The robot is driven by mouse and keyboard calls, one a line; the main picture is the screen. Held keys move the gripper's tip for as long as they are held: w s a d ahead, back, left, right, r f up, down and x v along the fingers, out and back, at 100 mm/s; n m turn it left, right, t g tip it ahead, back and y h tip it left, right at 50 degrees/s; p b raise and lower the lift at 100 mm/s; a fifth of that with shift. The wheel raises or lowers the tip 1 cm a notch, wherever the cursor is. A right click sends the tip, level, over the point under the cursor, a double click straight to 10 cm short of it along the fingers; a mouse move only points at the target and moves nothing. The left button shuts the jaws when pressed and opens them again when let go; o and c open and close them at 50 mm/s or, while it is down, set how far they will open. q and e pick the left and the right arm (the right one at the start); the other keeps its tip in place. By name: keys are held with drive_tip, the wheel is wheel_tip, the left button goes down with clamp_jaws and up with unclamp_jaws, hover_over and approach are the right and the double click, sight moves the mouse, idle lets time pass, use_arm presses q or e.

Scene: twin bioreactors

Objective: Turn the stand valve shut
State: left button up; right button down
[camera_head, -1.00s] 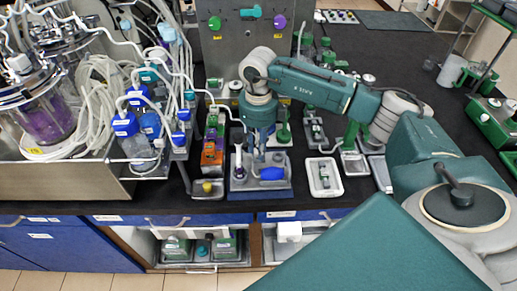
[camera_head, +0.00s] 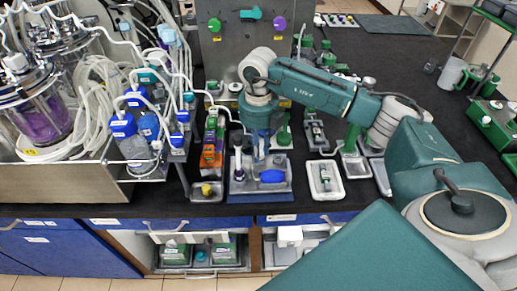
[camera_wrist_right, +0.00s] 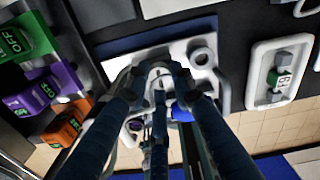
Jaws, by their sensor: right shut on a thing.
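My right gripper (camera_head: 262,152) points down over a grey stand tray (camera_head: 240,187) near the bench's front edge. In the right wrist view its dark fingers (camera_wrist_right: 160,82) close around a small pale part at the stand; I take this for the stand valve, but the fingers hide most of it and its handle angle cannot be read. A flask with purple content (camera_head: 238,168) stands at the tray's left. My left gripper is not in view.
Green, purple and orange labelled blocks (camera_head: 211,150) stand left of the tray. A white dish (camera_head: 325,180) with a small labelled part lies at its right. Bottles with blue caps (camera_head: 124,124) and tubing are farther left. A grey panel (camera_head: 240,45) with coloured handles stands behind.

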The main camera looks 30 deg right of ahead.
drive_tip(key=c, duration=1.5)
unclamp_jaws()
drive_tip(key=shift+o, duration=0.2)
drive_tip(key=shift+r, duration=0.15)
wheel_tip(320, 180, up, 12)
